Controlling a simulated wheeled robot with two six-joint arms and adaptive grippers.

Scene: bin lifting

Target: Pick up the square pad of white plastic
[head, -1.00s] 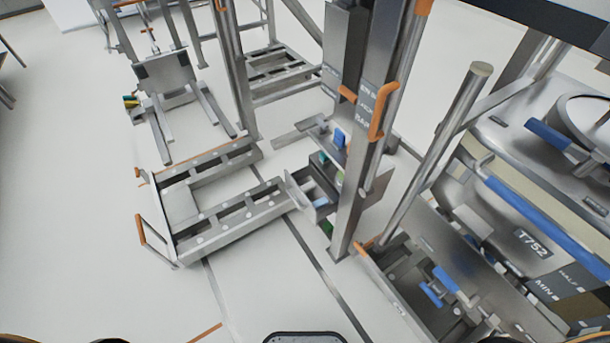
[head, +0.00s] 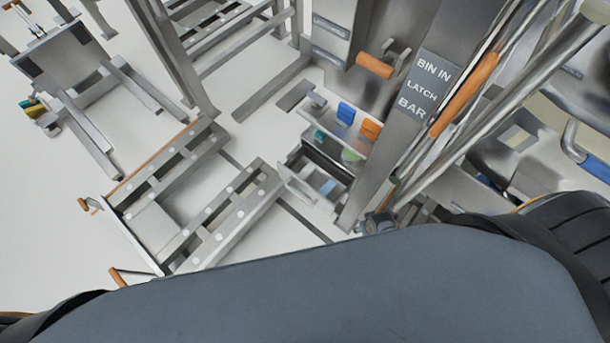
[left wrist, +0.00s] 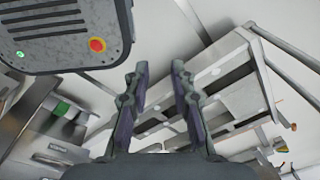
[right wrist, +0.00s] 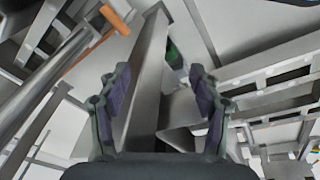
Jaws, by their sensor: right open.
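I cannot make out a square white plastic pad in any view. In the head view a small open metal box (head: 296,182) beside the post holds small items, among them a light-blue piece (head: 327,187) and a pale green one; part of its inside is hidden. My left gripper (left wrist: 160,88) is open and empty in the left wrist view, with the floor and a metal frame beyond it. My right gripper (right wrist: 158,88) is open in the right wrist view, with a metal post (right wrist: 149,85) showing between its fingers. Neither gripper shows in the head view.
A tall post (head: 395,130) labelled "BIN IN LATCH BAR" carries orange handles. A low metal frame (head: 225,212) lies left of it. Blue and orange blocks (head: 370,129) sit by the post. A grey unit with a red button (left wrist: 97,44) hangs near my left gripper.

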